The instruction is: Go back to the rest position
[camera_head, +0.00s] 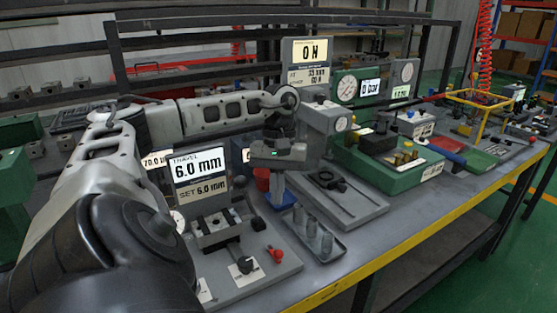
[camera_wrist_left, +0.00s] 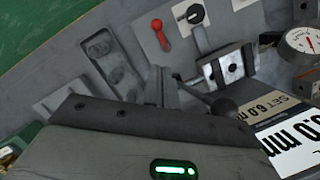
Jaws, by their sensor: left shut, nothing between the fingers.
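My left arm comes in from the left and bends down to my left gripper (camera_head: 278,190), which points down above the bench. Its fingers are together and nothing shows between them. The gripper is beyond the vise-like valve block (camera_head: 215,232) and to its right, apart from it. In the left wrist view the gripper (camera_wrist_left: 165,85) hangs over the bench, with the block (camera_wrist_left: 232,68) to its right and a tray of grey cylinders (camera_wrist_left: 112,62) to its left. My right gripper is not in view.
A display reading TRAVEL 6.0 mm (camera_head: 196,167) stands behind the block. A red knob (camera_head: 275,254) sits in front. A tray (camera_head: 337,252) with several cylinders lies at the gripper's right. A green gauge station (camera_head: 395,180) and a yellow frame (camera_head: 480,97) stand further right.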

